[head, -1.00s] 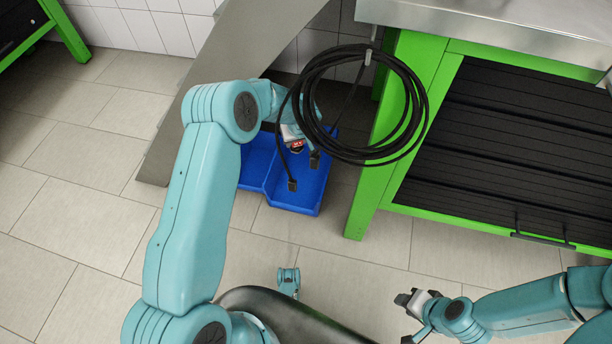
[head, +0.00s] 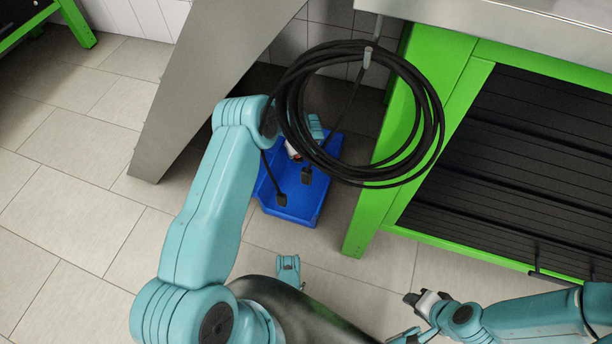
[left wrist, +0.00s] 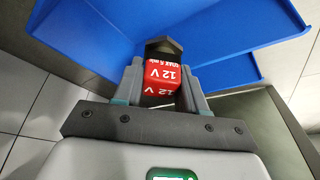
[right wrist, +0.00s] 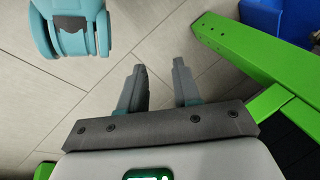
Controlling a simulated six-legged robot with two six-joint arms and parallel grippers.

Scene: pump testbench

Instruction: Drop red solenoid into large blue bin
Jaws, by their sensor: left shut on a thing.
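The red solenoid (left wrist: 162,80), with white "12 V" lettering and a dark end, is between the fingers of my left gripper (left wrist: 160,88), which is shut on it. In the left wrist view the large blue bin (left wrist: 95,35) lies beyond the solenoid. In the head view the blue bin (head: 295,203) sits on the floor beside the green bench leg. My left gripper is over the bin's far part there, mostly hidden behind my arm and a cable coil. My right gripper (right wrist: 160,80) is open and empty, low at the right in the head view.
A coil of black cable (head: 432,120) hangs from the bench, with two plug ends dangling in front of the bin. The green bench (head: 384,170) stands right of the bin. A grey slanted panel (head: 200,80) is at left. Tiled floor is clear in front.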

